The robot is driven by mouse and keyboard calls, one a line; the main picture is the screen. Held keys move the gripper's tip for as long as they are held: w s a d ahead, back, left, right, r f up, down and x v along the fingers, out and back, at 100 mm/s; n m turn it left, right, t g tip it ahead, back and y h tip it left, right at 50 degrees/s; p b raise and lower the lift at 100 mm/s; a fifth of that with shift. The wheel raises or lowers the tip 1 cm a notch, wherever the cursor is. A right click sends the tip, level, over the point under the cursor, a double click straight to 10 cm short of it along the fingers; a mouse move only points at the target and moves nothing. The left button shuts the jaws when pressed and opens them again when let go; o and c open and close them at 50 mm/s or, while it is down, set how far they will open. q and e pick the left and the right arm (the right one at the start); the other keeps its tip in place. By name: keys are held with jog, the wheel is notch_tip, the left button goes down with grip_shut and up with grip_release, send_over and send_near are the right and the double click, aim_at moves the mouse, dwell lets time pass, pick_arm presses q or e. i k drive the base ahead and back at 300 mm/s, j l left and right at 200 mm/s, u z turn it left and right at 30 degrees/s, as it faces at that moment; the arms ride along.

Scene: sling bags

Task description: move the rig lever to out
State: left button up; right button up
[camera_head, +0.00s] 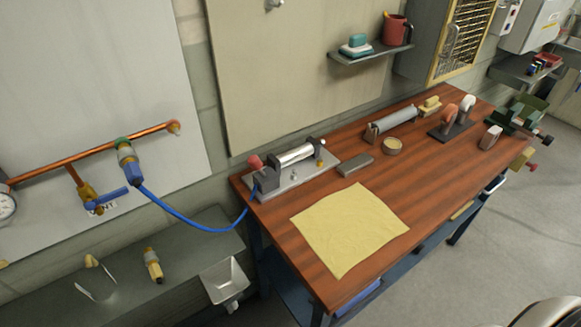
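The rig (292,176) stands at the back left corner of the wooden workbench (300,240). It has a grey base plate, dark end blocks and a shiny metal cylinder. A red knob (255,162) sticks up at its left end; it looks like the lever's handle, but its setting cannot be read. A small yellowish part (320,162) sits at the rig's right end. A blue hose (190,222) runs from a fitting on the copper pipe to the rig's left end. Neither of my grippers shows in the head view.
A yellow cloth (350,228) lies in front of the rig. A grey block (355,165), a round tin (393,146) and a grey roll (392,122) lie to its right. A green vise (522,112) is at the far end. Open floor lies right of the bench.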

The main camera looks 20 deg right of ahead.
aim_at(254, 162)
jog(key=z, duration=1.35)
jog(key=k+j+z, duration=0.2)
jog(key=k+j, duration=0.15)
jog(key=j, duration=0.2)
jog(key=k+j, duration=0.15)
jog(key=j, duration=0.2)
